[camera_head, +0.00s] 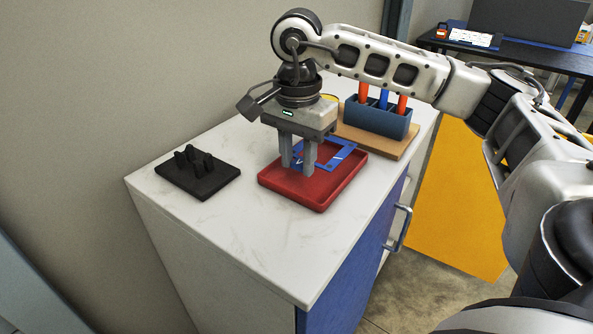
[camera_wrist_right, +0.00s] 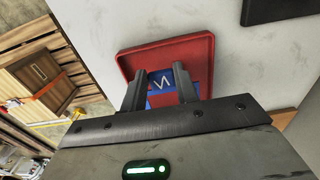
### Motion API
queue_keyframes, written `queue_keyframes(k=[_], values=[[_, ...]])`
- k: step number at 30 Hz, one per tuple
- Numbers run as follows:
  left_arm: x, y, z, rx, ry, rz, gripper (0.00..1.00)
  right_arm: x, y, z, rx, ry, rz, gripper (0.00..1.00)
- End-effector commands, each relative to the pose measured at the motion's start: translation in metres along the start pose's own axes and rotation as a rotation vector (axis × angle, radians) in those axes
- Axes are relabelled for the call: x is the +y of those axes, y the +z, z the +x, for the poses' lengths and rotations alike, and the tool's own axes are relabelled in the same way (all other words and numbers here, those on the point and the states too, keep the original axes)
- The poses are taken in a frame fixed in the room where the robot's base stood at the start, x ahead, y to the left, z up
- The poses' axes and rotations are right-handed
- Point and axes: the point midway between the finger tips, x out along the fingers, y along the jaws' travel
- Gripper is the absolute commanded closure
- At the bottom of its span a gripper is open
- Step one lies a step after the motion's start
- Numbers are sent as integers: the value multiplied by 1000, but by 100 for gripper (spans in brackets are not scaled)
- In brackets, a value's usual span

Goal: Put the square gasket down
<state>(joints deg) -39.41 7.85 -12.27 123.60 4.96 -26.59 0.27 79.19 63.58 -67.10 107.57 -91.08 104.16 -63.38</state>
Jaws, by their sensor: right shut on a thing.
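The square gasket (camera_head: 341,158) is a flat blue frame with an open middle. It is at the red tray (camera_head: 315,198), level with or just above its floor; I cannot tell whether it touches. My right gripper (camera_head: 298,168) points down over the tray and is shut on one side of the gasket. In the right wrist view the gasket (camera_wrist_right: 162,98) shows between and behind the fingers (camera_wrist_right: 158,88), with the red tray (camera_wrist_right: 130,62) around it. The fingers hide part of the gasket. My left gripper is not in view.
A black holder with several dark pegs (camera_head: 198,174) stands left of the tray on the white countertop (camera_head: 228,222). Behind the tray, a blue rack (camera_head: 378,120) with red and blue-handled tools stands on a wooden board (camera_head: 390,145). The front left countertop is clear.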

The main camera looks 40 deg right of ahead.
Motion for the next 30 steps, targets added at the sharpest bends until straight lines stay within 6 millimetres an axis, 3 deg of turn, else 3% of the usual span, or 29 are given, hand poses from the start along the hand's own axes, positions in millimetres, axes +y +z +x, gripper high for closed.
queue_keyframes(k=[10, 23, 24, 25, 26, 30], values=[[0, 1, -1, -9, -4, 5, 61, -7, -6, 38, 1, 3, 0, 92], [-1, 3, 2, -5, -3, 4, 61, -7, -6, 47, 1, 0, 1, 92], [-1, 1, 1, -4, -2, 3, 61, -7, -6, 46, 1, 0, 1, 62], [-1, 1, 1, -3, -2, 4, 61, -7, -6, 45, 1, 0, 1, 53], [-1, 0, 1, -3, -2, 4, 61, -7, -6, 45, 1, 0, 1, 48], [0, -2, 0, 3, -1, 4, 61, -7, -6, 45, 1, 0, 1, 48]])
